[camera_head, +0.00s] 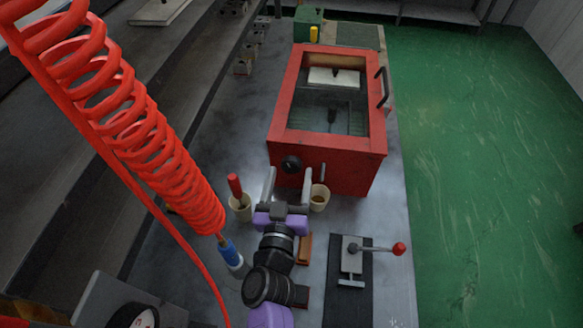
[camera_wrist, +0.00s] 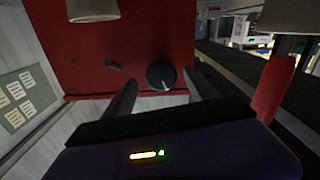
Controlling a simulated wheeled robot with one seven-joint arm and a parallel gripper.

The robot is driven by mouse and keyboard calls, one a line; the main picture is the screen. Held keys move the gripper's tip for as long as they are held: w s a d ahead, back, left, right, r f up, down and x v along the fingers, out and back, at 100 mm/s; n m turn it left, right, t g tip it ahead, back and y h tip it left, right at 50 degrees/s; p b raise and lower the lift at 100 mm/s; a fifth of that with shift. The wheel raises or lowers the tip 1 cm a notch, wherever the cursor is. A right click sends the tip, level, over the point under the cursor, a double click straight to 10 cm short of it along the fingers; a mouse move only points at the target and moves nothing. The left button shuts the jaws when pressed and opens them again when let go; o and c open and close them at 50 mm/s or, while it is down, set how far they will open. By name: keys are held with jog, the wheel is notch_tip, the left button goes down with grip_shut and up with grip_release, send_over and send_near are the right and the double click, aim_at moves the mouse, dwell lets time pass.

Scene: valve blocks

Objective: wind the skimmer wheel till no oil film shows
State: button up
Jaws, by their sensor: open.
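A black round knob (camera_head: 291,164), which looks like the skimmer wheel, sits on the front face of a red box (camera_head: 280,140) with a clear window on top. The knob also shows in the wrist view (camera_wrist: 160,75), with a pale mark on its rim. My gripper (camera_head: 288,180) is open, its two fingers pointing at the box front. In the wrist view my gripper (camera_wrist: 160,84) has a finger on each side of the knob; I cannot tell whether either touches it. Behind the window (camera_head: 327,120) I see dark contents; I cannot make out an oil film.
A cup with a red-handled tool (camera_head: 235,186) stands left of my gripper, another cup (camera_head: 319,198) right of it. A small lever (camera_head: 322,172) sits beside the knob. A red-knobbed lever fixture (camera_head: 352,262) is front right. A red coiled hose (camera_head: 130,120) hangs at left.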

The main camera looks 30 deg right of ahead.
jog(key=shift+x, duration=1.05)
jog(key=c, duration=1.3)
jog(key=shift+c, duration=0.2)
jog(key=shift+m, duration=0.3)
